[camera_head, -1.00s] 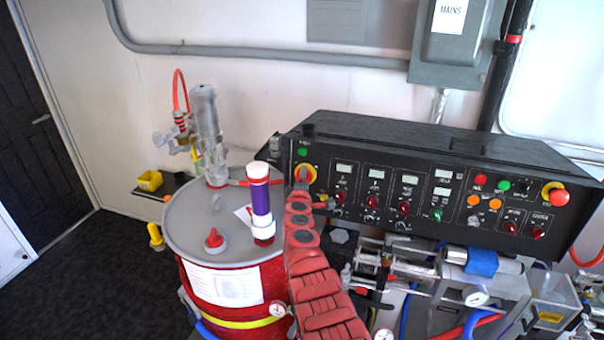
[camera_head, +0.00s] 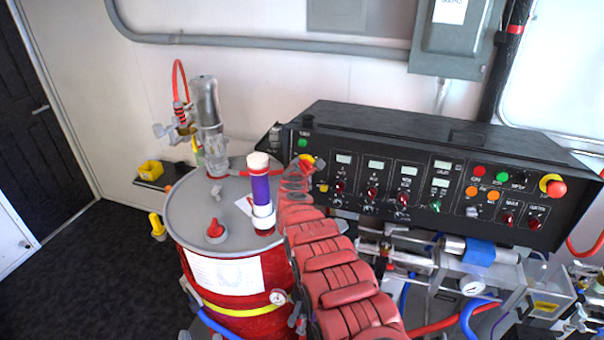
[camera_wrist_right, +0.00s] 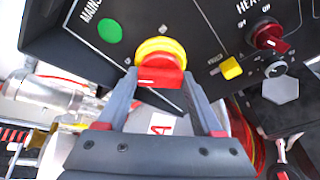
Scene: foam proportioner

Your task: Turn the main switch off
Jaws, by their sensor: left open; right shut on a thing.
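The main switch, a red knob (camera_wrist_right: 161,68) on a yellow round base, sits on the black control panel (camera_head: 450,165) beside a green light (camera_wrist_right: 109,31). In the right wrist view my right gripper (camera_wrist_right: 160,77) has one finger on each side of the red knob and is shut on it. In the head view my right arm's red links (camera_head: 335,265) rise to the panel's left end and hide most of the switch; a little yellow and red shows (camera_head: 307,159). I cannot read the switch position. My left gripper does not show.
A red drum with a grey lid (camera_head: 190,225) stands left of the arm, with a purple and white cylinder (camera_head: 261,190) on top. Pipes and hoses (camera_head: 470,315) run below the panel.

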